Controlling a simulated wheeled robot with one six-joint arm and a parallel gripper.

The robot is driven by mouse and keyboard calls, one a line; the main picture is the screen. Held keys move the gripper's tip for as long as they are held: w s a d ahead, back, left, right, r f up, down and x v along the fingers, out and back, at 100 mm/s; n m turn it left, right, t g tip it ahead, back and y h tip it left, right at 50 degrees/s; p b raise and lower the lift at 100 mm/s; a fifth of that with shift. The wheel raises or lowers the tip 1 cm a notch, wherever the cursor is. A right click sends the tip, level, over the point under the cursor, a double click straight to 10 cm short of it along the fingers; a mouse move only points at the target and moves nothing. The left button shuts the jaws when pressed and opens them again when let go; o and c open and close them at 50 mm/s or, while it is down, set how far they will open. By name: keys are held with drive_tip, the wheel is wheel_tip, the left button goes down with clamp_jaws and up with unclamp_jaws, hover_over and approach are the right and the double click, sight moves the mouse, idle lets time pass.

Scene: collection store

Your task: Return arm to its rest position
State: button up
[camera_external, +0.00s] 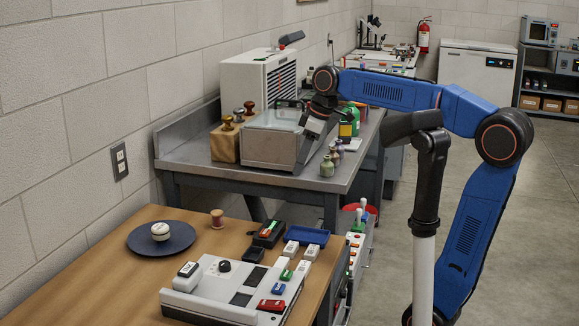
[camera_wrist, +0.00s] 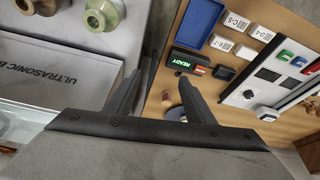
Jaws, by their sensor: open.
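My blue arm reaches over the grey metal bench (camera_external: 345,178) from the right. My gripper (camera_external: 305,150) hangs from the wrist in front of the steel ultrasonic bath (camera_external: 268,148); I cannot tell its exact distance from it. In the wrist view my gripper (camera_wrist: 160,88) has its two fingers spread apart, with nothing between them. The bath, lettered "ULTRASONIC B", shows at the left of the wrist view (camera_wrist: 55,70).
A wooden table (camera_external: 110,270) holds a dark round plate (camera_external: 145,238), a blue tray (camera_external: 306,236) and a white control panel (camera_external: 240,285). A white machine (camera_external: 245,85) stands behind. Open floor lies to the right.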

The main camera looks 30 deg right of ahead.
drive_tip(key=s+d+f+m+t+y, duration=0.1)
drive_tip(key=s+d+f+m+t, duration=0.3)
drive_tip(key=s+d, duration=0.65)
drive_tip(key=s+d+f+m+h, duration=0.1)
drive_tip(key=s+d+f+m, duration=0.1)
drive_tip(key=f, duration=0.4)
drive_tip(key=s+d+f+m+g+h, duration=0.1)
drive_tip(key=s+d+f+m, duration=0.1)
drive_tip(key=d+f, duration=0.3)
drive_tip(key=s+d+f+m+h, duration=0.2)
drive_tip(key=s+d+f, duration=0.1)
drive_tip(key=f, duration=0.3)
drive_tip(key=shift+s+d+f+m, duration=0.3)
drive_tip(key=shift+d+f+m, duration=0.1)
drive_tip(key=shift+d, duration=0.3)
